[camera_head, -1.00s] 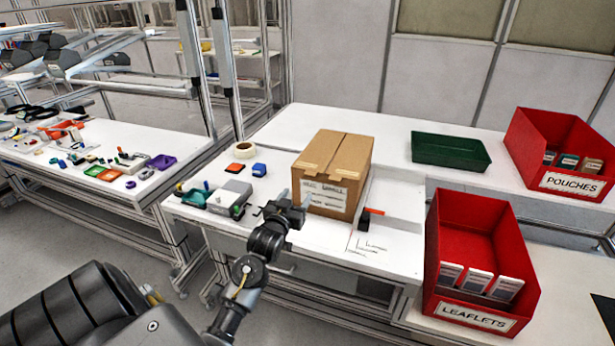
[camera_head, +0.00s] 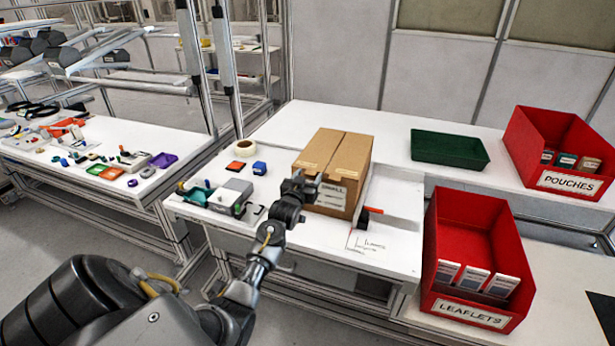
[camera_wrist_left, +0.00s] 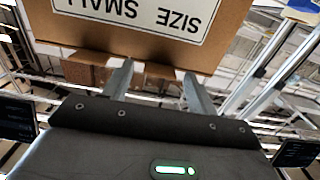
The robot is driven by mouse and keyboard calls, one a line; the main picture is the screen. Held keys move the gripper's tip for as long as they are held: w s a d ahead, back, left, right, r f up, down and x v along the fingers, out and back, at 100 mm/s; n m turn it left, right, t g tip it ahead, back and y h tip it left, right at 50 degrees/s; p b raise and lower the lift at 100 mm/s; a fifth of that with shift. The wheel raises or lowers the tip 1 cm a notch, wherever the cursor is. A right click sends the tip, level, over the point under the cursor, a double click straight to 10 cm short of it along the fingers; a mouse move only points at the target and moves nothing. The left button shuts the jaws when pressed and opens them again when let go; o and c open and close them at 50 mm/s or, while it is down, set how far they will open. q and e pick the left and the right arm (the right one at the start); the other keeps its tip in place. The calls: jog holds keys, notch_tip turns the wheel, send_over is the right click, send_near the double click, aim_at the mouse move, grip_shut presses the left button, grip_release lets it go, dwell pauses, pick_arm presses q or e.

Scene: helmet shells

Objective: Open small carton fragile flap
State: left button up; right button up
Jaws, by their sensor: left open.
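A brown cardboard carton (camera_head: 345,158) stands on the white bench, its top closed with a seam down the middle and tape on the front edge. Its white front label is partly hidden by my left gripper (camera_head: 300,184). In the left wrist view the carton (camera_wrist_left: 235,45) fills the top, with a label reading "SIZE SMALL" upside down. My left gripper (camera_wrist_left: 158,82) is open there, its two fingers apart and pointing at the carton's labelled face, with nothing between them. I cannot tell whether the fingertips touch the carton. My right gripper is not in view.
A red leaflets bin (camera_head: 478,225) and a red pouches bin (camera_head: 560,128) stand to the right. A green tray (camera_head: 450,148) is behind. A tape roll (camera_head: 244,147), small coloured blocks and a tape dispenser (camera_head: 232,196) lie left of the carton.

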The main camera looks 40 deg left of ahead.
pick_arm(q)
grip_shut()
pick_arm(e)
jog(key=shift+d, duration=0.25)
